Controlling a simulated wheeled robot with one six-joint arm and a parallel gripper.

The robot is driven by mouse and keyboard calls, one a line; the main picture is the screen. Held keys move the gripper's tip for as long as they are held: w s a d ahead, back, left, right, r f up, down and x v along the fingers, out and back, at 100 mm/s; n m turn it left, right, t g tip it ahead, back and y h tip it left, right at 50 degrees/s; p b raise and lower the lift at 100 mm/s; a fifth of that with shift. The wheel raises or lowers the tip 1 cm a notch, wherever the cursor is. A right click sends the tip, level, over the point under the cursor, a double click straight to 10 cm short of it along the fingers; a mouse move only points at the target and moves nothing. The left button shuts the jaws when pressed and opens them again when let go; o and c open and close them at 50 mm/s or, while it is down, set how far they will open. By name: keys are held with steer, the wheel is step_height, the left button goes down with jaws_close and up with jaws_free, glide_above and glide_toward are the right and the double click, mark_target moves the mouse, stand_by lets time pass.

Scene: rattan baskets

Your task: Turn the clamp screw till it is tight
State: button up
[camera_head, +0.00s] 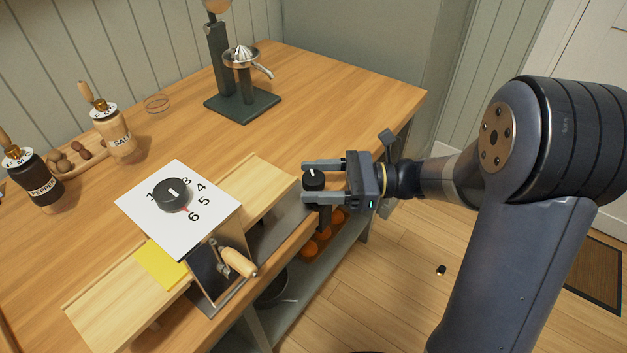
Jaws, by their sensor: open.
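The clamp screw appears as a black round knob (314,181) with a white mark on its top, at the right edge of the wooden table. A dark stem shows below it. My gripper (309,182) is open, with one finger on the far side of the knob and one on the near side. I cannot tell whether either finger touches the knob. The knob's lower part is partly hidden by the near finger.
A white dial plate (217,207) with a black knob and numbers sits on the table left of my gripper. A wooden-handled crank (238,262) is at the front edge. A green juicer press (243,104) stands at the back. Salt (117,138) and pepper (37,181) mills are left.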

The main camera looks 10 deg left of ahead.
steer(key=shift+s+a, duration=0.1)
steer(key=shift+a, duration=0.25)
steer(key=shift+c, duration=0.2)
steer(key=c, duration=0.9)
